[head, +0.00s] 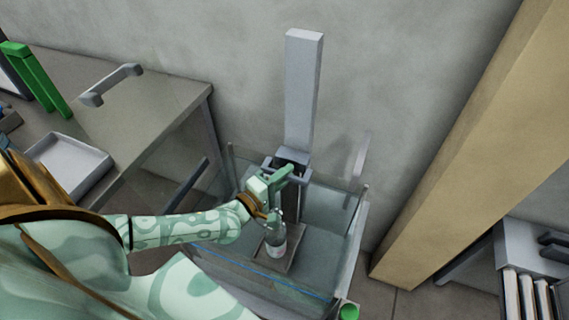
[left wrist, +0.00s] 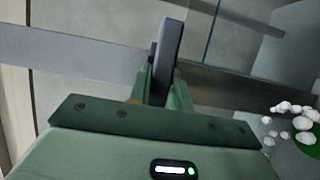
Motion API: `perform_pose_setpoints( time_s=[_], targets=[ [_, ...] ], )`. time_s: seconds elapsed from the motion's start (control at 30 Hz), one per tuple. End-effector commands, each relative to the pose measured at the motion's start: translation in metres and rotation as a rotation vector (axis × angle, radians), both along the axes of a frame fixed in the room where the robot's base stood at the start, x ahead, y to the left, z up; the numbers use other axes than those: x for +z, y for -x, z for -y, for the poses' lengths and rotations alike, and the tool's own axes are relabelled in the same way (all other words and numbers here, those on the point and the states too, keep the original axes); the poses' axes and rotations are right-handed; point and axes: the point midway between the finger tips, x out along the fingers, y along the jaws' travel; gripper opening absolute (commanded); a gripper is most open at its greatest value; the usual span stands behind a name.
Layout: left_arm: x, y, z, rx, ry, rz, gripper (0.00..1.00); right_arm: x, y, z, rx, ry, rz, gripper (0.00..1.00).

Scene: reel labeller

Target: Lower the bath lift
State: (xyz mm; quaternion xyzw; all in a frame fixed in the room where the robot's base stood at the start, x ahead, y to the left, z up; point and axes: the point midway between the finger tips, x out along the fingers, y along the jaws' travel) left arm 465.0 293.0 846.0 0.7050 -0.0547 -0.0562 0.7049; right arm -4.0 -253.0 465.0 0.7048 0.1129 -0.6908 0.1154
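The bath lift has a tall pale grey column (head: 303,90) against the wall, with a dark carriage (head: 292,157) at its foot. Below it is a glass-walled tank (head: 330,205) with a flat plate (head: 277,262) low inside. My left gripper (head: 284,174) is at the carriage, over the tank. In the left wrist view, a dark grey finger (left wrist: 167,55) crosses a grey bar (left wrist: 75,52); whether it grips the bar is unclear. My right gripper is out of view.
A grey bench (head: 160,115) at left carries a shallow tray (head: 68,165), a grey handle (head: 110,84) and a green stand (head: 38,80). A tan beam (head: 465,150) slants at right, near a rack (head: 530,250). White pellets (left wrist: 303,124) show in the left wrist view.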

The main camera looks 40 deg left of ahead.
Motion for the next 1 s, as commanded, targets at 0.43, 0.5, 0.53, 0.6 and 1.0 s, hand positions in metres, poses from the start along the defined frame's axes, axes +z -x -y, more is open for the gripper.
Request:
perform_pose_setpoints(
  time_s=[0.43,0.5,0.53,0.6,1.0],
  targets=[
    [0.007,0.0,0.0,0.0,0.0,0.002,0.42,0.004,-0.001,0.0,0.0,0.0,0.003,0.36],
    [0.017,0.0,0.0,0.0,0.002,0.004,0.42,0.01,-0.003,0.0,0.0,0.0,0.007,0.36],
    [0.023,0.0,0.0,0.001,0.003,0.005,0.42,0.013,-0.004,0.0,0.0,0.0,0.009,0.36],
    [0.041,0.0,0.0,0.0,0.001,0.006,0.42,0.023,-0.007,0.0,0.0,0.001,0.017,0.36],
    [0.112,0.074,0.047,-0.001,0.005,0.001,0.42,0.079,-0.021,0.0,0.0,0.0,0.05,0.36]
  ],
)
